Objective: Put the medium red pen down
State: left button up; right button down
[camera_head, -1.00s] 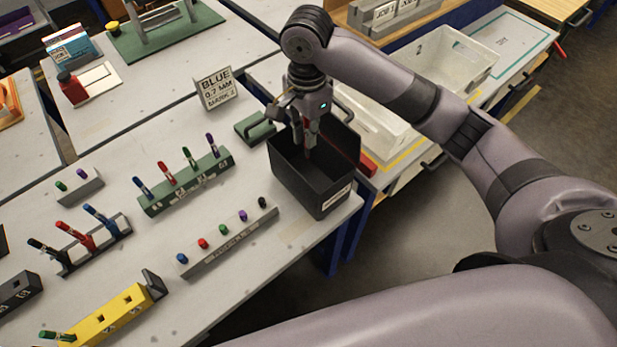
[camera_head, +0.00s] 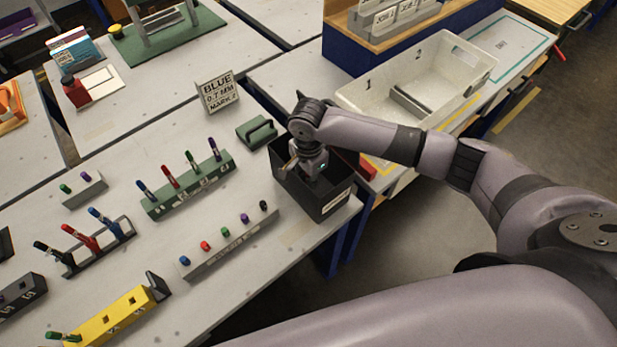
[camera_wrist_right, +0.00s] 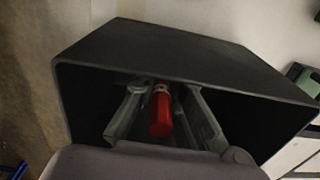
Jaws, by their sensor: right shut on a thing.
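The red pen (camera_wrist_right: 161,112) shows in the right wrist view between the two fingers of my right gripper (camera_wrist_right: 163,95), with its red end toward the camera. My right gripper (camera_head: 308,168) is shut on the pen and reaches down into the black open bin (camera_head: 322,205) at the table's right edge. The bin's dark walls (camera_wrist_right: 180,52) surround the fingers in the wrist view. The pen's far end and the bin floor are too dark to make out. In the head view the bin and gripper hide the pen. My left gripper is not in view.
A green pen rack (camera_head: 190,187), a grey rack with several capped pens (camera_head: 232,248) and a yellow block (camera_head: 112,318) stand left of the bin. A white divided tray (camera_head: 465,88) is on the right.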

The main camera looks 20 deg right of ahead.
jog(key=shift+f, duration=0.3)
jog(key=shift+f, duration=0.3)
jog(key=c, duration=1.7)
grip_release()
jog(key=shift+o, duration=0.2)
jog(key=shift+r, duration=0.15)
jog(key=shift+w+r, duration=0.1)
jog(key=shift+r, duration=0.2)
notch_tip(320, 180, up, 12)
jog(key=shift+r+b, duration=0.2)
jog(key=shift+b, duration=0.75)
